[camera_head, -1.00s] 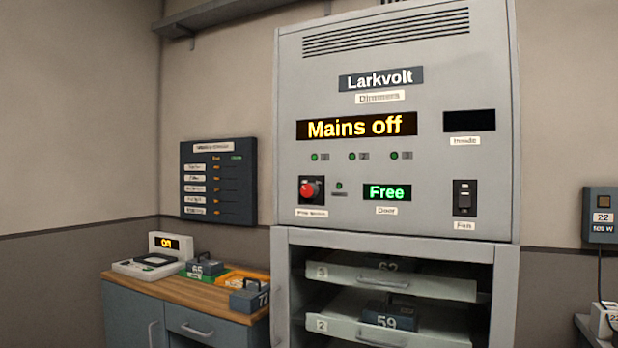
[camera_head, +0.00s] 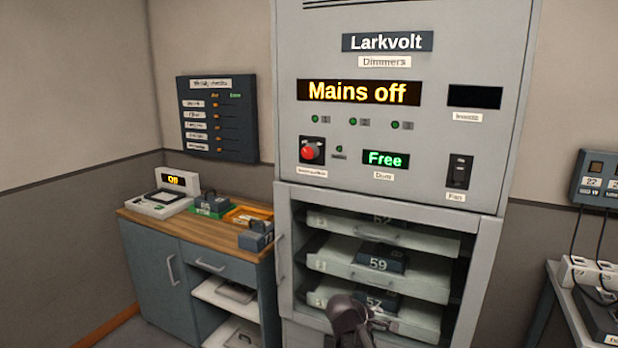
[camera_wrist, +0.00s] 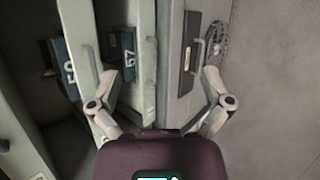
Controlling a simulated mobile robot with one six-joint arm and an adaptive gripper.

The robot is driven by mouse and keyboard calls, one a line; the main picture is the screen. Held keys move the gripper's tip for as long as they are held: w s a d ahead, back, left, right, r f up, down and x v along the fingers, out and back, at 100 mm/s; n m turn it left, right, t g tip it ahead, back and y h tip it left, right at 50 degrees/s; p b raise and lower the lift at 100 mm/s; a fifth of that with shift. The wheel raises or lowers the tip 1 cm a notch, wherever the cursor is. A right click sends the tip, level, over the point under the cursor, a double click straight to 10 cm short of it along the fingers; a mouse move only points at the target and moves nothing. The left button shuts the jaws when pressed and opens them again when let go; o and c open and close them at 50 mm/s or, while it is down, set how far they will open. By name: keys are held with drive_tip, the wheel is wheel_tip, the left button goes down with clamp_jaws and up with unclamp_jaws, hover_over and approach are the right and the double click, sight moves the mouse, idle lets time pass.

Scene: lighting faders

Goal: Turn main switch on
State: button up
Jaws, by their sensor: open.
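The dimmer cabinet (camera_head: 430,30) stands in the middle of the head view, with an amber display (camera_head: 358,92) reading "Mains off". A red rotary knob (camera_head: 311,151) sits on a dark plate at the left of its panel; its label is too small to read. A black rocker switch (camera_head: 458,171) labelled "Fan" is at the right. My gripper (camera_head: 362,330) is low in front of the lower trays, well below the knob. In the wrist view my gripper (camera_wrist: 158,97) is open and empty, with its fingers spread toward the cabinet's trays.
Trays (camera_head: 378,228) holding numbered modules, including 59 (camera_head: 382,258) and 57, fill the lower cabinet. A wooden-topped side cabinet (camera_head: 150,222) with a device reading "Off" (camera_head: 175,181) stands left. A table with sockets (camera_head: 590,270) stands right. The upper panel front is clear.

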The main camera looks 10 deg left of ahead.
drive_tip(key=w+a+r+n+t+p, duration=0.25)
drive_tip(key=a+r+p, duration=0.2)
drive_tip(key=r, duration=0.35)
drive_tip(key=w+a+r+n+t+h+p, duration=0.1)
drive_tip(key=w+a+r+n+p, duration=0.3)
drive_tip(key=r, duration=0.3)
drive_tip(key=w+a+r+n+t+p, duration=0.1)
drive_tip(key=a+r+n+t+p, duration=0.15)
drive_tip(key=r+p, duration=0.45)
drive_tip(key=n+t+y+p, duration=0.2)
drive_tip(key=n+t+p, duration=0.3)
drive_tip(key=n+p, duration=0.65)
approach(307, 153)
drive_tip(key=s+a+m+p, duration=0.1)
drive_tip(key=s+m, duration=0.1)
drive_tip(key=s, duration=0.1)
drive_tip(key=shift+w, duration=0.1)
drive_tip(key=x, duration=1.3)
drive_tip(key=shift+w+d, duration=0.2)
drive_tip(key=shift+w, duration=0.1)
drive_tip(key=shift+c, duration=0.2)
drive_tip(key=c, duration=1.1)
